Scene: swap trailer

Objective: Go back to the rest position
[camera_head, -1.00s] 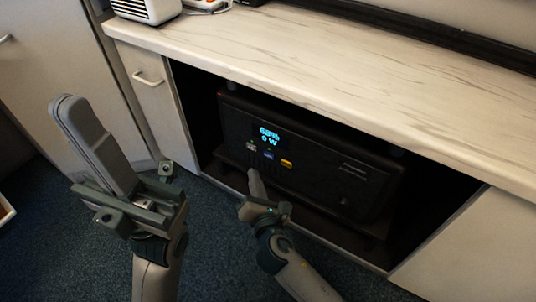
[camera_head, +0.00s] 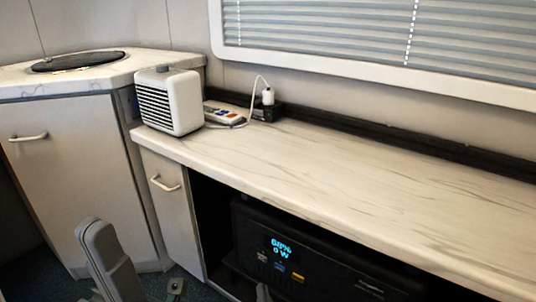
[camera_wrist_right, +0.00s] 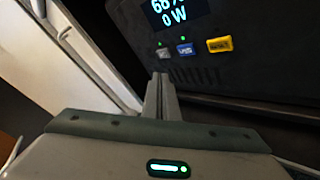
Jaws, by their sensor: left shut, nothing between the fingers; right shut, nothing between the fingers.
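My left gripper (camera_head: 92,228) is at the lower left of the head view, its long grey fingers shut together, empty and pointing up in front of the cabinets. My right gripper (camera_head: 262,291) shows only its fingertip at the bottom edge of the head view. In the right wrist view the right gripper's fingers (camera_wrist_right: 161,80) are shut and empty, pointing at the front of the black power unit (camera_head: 340,272). I cannot tell whether they touch it. The unit's lit display (camera_head: 281,248) reads about 68% and 0 W, with grey, blue and yellow buttons below.
The power unit sits in an open cupboard bay under the marbled counter (camera_head: 330,170). A white heater-like box (camera_head: 180,105), a remote (camera_head: 222,115) and a white plug with cable (camera_head: 268,97) stand on the counter. A cabinet door (camera_head: 75,185) is at the left.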

